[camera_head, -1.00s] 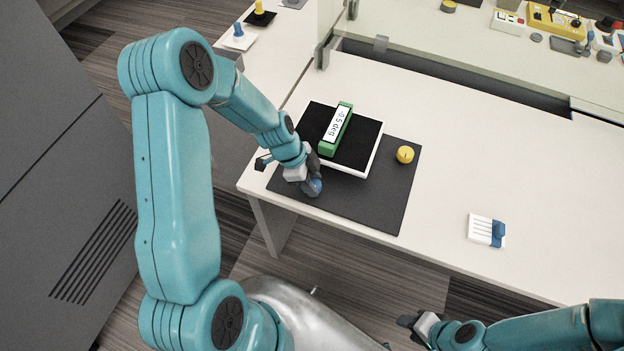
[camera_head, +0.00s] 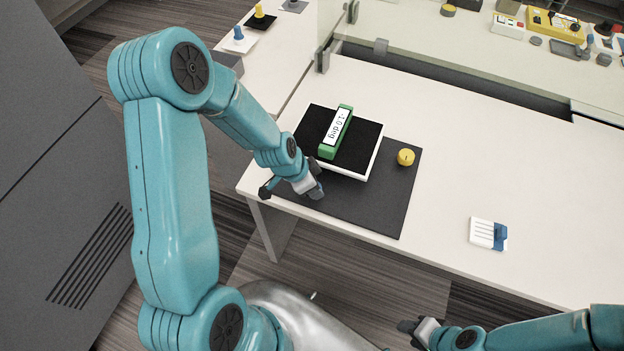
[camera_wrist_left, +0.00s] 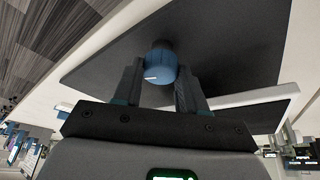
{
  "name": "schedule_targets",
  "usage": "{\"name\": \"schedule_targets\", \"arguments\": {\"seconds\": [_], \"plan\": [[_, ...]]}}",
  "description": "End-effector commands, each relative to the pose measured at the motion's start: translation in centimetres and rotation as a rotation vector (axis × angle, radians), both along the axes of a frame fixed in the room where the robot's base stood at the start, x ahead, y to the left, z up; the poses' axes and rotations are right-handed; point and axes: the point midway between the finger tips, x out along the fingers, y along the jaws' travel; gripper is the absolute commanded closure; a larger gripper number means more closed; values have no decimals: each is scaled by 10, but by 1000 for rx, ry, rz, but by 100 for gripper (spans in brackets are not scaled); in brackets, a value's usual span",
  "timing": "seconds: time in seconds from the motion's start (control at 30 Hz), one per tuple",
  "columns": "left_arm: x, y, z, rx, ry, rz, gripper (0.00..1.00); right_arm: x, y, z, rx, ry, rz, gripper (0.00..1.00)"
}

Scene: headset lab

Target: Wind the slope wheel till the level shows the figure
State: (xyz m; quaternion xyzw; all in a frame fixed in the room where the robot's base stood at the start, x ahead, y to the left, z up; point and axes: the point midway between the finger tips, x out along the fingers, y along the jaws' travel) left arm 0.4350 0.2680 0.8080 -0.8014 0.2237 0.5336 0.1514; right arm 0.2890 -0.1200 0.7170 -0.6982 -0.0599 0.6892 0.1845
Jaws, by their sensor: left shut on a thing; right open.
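The green level (camera_head: 328,151) lies on the black top of the white-edged tilt plate (camera_head: 372,158); its display reads -1.0 deg. The slope wheel (camera_wrist_left: 161,62), a blue ribbed knob with a white mark, sits between the fingers of my left gripper (camera_wrist_left: 160,88) in the left wrist view. My left gripper (camera_head: 317,184) is shut on it at the front edge of the plate, and hides it in the head view. My right gripper (camera_head: 407,326) is open and empty, low in the head view, off the table's front edge.
A dark mat (camera_head: 392,209) lies under the plate. A yellow knob (camera_head: 405,157) stands on its right side. A glass screen (camera_head: 420,62) stands behind.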

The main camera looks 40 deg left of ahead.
Motion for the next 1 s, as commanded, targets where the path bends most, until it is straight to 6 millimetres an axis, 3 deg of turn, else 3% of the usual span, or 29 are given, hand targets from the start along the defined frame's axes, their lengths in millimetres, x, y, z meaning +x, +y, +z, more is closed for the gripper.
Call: {"name": "schedule_targets", "arguments": {"seconds": [0.03,0.13,0.3,1.0], "plan": [[-3,-3,14,-6,11,42,90,0,0,31,0,-1,0,57],[-3,-4,14,-7,11,137,89,0,0,59,0,-1,1,57],[-2,-3,3,-4,3,301,90,0,0,59,0,0,0,57],[-1,-6,1,-4,2,867,90,0,0,68,0,0,0,57]]}}
